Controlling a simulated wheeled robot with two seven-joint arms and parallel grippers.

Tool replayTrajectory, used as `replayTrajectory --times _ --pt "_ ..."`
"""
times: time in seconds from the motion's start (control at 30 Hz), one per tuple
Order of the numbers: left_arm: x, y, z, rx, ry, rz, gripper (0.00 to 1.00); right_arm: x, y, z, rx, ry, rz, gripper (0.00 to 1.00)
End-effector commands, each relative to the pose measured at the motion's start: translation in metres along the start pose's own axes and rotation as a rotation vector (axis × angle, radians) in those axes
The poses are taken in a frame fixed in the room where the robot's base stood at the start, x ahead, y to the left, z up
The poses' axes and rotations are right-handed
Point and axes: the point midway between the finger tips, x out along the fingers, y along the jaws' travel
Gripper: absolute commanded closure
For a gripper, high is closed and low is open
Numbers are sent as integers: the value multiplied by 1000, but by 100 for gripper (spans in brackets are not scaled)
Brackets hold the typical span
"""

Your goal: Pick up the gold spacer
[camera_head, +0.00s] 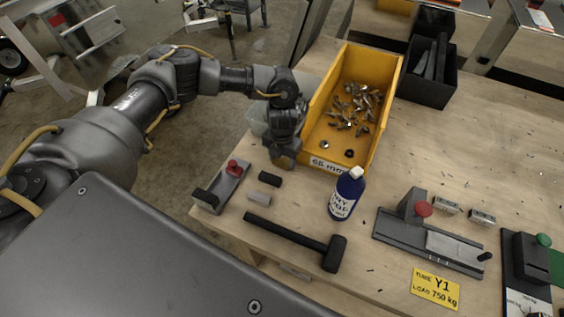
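I cannot make out a gold spacer for certain. Several small metallic parts (352,106), some with a brownish tint, lie loose in the yellow bin (388,120), too small to tell apart. My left gripper points down beside the bin's left front corner, near the tabletop. Its fingertips are dark and small, so I cannot tell whether they are open or hold anything. My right gripper is not in view.
A blue bottle (346,196) stands before the bin, and a black-headed mallet (300,239) lies nearer. A grey fixture with a red knob (221,187) sits at the left edge. Another fixture (430,240) is at right. A black bin (429,75) stands behind. The right tabletop is mostly clear.

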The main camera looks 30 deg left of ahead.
Motion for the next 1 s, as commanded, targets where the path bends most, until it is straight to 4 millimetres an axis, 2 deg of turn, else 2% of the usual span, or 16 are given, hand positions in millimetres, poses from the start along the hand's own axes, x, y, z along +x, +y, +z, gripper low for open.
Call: replayTrajectory --times 0.03,0.1,0.37,0.53,0.7,0.8,1.0 --pt "0 0 0 0 0 0 59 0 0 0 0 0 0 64" --pt "0 0 0 0 0 0 68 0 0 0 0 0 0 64" --pt "-1 0 0 0 0 0 68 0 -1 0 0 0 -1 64" --pt "-10 0 0 1 0 -1 68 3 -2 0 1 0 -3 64" --pt "-33 0 -2 3 -1 0 68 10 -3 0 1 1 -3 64" --pt "-48 -2 -16 4 -2 -2 68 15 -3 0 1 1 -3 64" --pt "-92 -5 -50 7 -5 1 68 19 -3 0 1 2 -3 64"
